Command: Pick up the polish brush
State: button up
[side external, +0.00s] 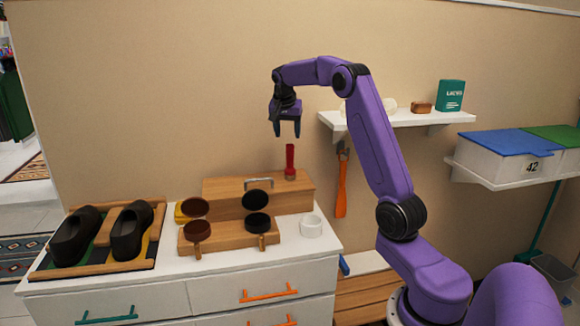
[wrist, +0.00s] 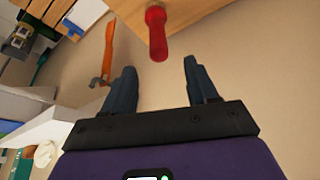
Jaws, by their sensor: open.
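A red-handled item (side external: 290,160), which looks like the polish brush, stands upright on the wooden box (side external: 225,187) on the white dresser. Its red handle (wrist: 157,35) shows at the top middle of the wrist view, ahead of my gripper and roughly in line with the gap between the fingers. My gripper (side external: 288,133) points down just above the handle in the side view. It is open and empty, with its two dark fingers (wrist: 160,70) spread apart. The lower end of the item is small and hard to make out.
Round dark and brown polish tins (side external: 257,223) sit on a wooden stand in front of the box. Black shoes (side external: 75,237) lie on a tray at left. A white cup (side external: 311,226) stands at right. An orange tool (side external: 342,185) hangs below the wall shelf (side external: 400,119).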

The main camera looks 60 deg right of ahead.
aim_at(290, 152)
jog(key=x, duration=1)
jog(key=shift+d+f, duration=0.1)
jog(key=shift+d, duration=0.2)
jog(key=c, duration=1.1)
